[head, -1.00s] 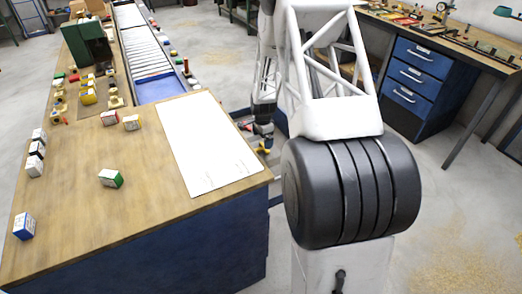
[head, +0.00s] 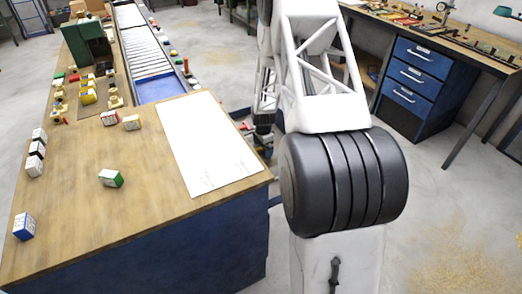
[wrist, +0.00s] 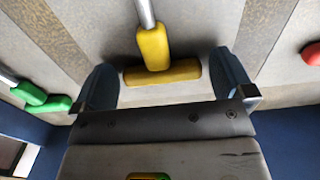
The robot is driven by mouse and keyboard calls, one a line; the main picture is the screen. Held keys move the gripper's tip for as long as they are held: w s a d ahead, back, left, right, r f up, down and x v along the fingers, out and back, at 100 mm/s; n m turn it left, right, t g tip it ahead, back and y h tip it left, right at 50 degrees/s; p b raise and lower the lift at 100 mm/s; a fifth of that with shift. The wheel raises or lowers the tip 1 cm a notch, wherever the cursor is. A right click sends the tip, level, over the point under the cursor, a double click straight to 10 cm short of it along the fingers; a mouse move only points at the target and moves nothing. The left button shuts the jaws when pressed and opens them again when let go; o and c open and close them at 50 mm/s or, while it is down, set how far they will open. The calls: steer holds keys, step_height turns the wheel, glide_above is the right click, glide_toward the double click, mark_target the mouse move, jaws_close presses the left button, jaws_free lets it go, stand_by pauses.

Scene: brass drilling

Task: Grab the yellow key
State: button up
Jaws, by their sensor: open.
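In the wrist view the yellow key (wrist: 155,47) has a T-shaped yellow handle and a grey metal shaft running up out of the frame. My gripper (wrist: 163,62) is open, with one blue-grey finger left of the handle and one right of it. The handle's crossbar lies between the fingers, near both, and I cannot tell whether either touches it. In the head view my gripper is a small dark shape beyond the bench's right edge, partly hidden by my arm. I cannot make out the yellow key there.
In the wrist view a green-handled key (wrist: 42,99) lies at the left and a red thing (wrist: 312,54) at the right edge. In the head view a wooden bench (head: 60,240) holds several small blocks and a white sheet (head: 205,145). A blue drawer unit (head: 412,88) stands right.

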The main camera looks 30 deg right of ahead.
steer(key=shift+c, duration=0.2)
steer(key=c, duration=0.7)
steer(key=shift+r, duration=0.25)
step_height(320, 180, up, 28)
steer(key=shift+f, duration=0.2)
stand_by(0.7)
